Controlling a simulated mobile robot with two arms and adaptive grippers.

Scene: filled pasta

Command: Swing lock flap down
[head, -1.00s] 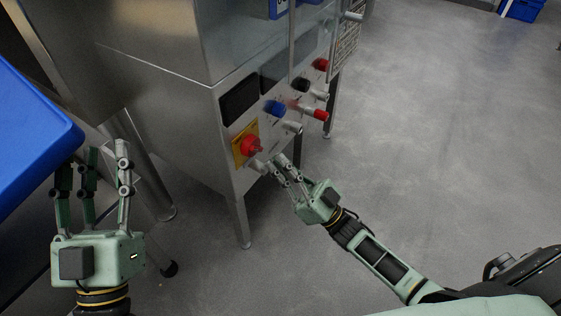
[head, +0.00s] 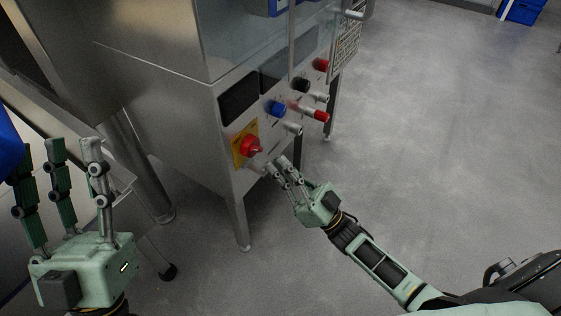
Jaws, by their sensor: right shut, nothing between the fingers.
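The steel machine's front panel (head: 232,166) carries a red rotary knob (head: 251,145) on a yellow plate (head: 238,150). I cannot clearly make out the lock flap; a small silvery part (head: 262,163) shows just below and right of the red knob. My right gripper (head: 276,167) is shut and empty, its fingertips close to that part, and I cannot tell whether they touch it. My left gripper (head: 63,150) is open and empty at the left, fingers pointing up, well away from the panel.
Blue (head: 277,108), black (head: 300,85) and red (head: 321,65) knobs and a red-tipped lever (head: 315,114) line the panel. A machine leg (head: 238,222) stands below. A blue object (head: 10,148) is at the left edge.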

